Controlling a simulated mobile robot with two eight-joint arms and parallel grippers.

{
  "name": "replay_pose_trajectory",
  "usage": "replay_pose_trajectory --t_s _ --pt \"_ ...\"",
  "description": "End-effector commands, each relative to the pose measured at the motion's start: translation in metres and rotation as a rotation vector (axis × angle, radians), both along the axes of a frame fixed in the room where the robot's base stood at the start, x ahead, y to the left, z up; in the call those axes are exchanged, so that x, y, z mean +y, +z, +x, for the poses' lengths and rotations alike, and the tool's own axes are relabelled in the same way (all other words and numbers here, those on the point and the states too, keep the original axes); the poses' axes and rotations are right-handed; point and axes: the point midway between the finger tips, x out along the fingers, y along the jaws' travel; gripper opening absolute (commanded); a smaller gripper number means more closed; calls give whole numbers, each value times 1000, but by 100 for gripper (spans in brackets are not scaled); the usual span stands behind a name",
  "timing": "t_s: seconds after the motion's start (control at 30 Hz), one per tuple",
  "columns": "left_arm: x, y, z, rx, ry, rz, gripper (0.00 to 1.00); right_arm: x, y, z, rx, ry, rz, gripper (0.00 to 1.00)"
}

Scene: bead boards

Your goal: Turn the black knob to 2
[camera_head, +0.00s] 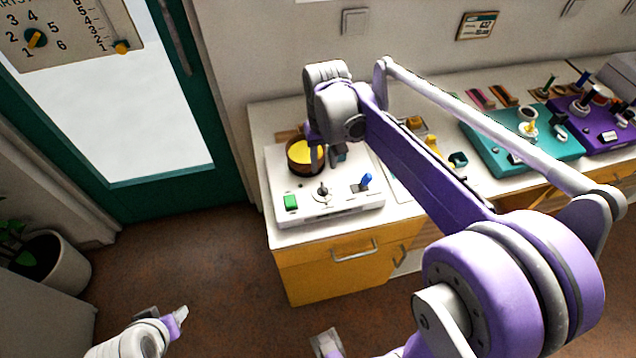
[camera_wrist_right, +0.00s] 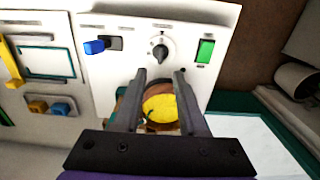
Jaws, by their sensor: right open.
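A white board (camera_head: 296,212) lies on the counter's left end. Its front holds a round white dial with a small dark knob (camera_head: 322,190), which is the black knob. The dial also shows in the right wrist view, with the knob (camera_wrist_right: 160,50) at its centre; its marks are too small to read. My right gripper (camera_head: 327,152) is open above the back of the board, behind the knob and apart from it. In the right wrist view my right gripper (camera_wrist_right: 161,72) has parted fingers, with the knob just beyond the tips and nothing held.
A brown round pot with a yellow inside (camera_head: 301,156) sits beside my right fingers. The board also has a green button (camera_head: 291,202) and a blue lever (camera_head: 365,183). A teal board (camera_head: 490,134) and a purple board (camera_head: 603,132) stand further right.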

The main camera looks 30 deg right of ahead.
Motion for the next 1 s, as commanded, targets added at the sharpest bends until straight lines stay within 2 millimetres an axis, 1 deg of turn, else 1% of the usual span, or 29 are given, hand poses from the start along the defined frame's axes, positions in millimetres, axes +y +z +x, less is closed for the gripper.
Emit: replay_pose_trajectory --t_s 0.03,0.2,0.4,0.5,0.6,0.87,0.97,1.0 --pt "0 -2 -1 1 0 0 50 0 -10 0 0 0 0 41" --pt "0 -5 -1 3 0 0 50 0 -44 0 0 1 0 41" --pt "0 -8 -2 4 0 0 50 0 -75 0 -1 1 0 41" --pt "0 -8 -2 5 0 0 50 0 -83 0 -1 1 0 41" --pt "0 -8 -3 5 0 0 50 0 -88 0 -1 1 0 41" --pt "0 -8 -2 5 0 0 50 0 -89 0 -1 1 0 41" --pt "0 -8 -2 5 0 0 50 0 -88 0 -1 1 0 25" --pt "0 -8 -2 5 0 0 50 0 -88 0 -1 1 0 18"
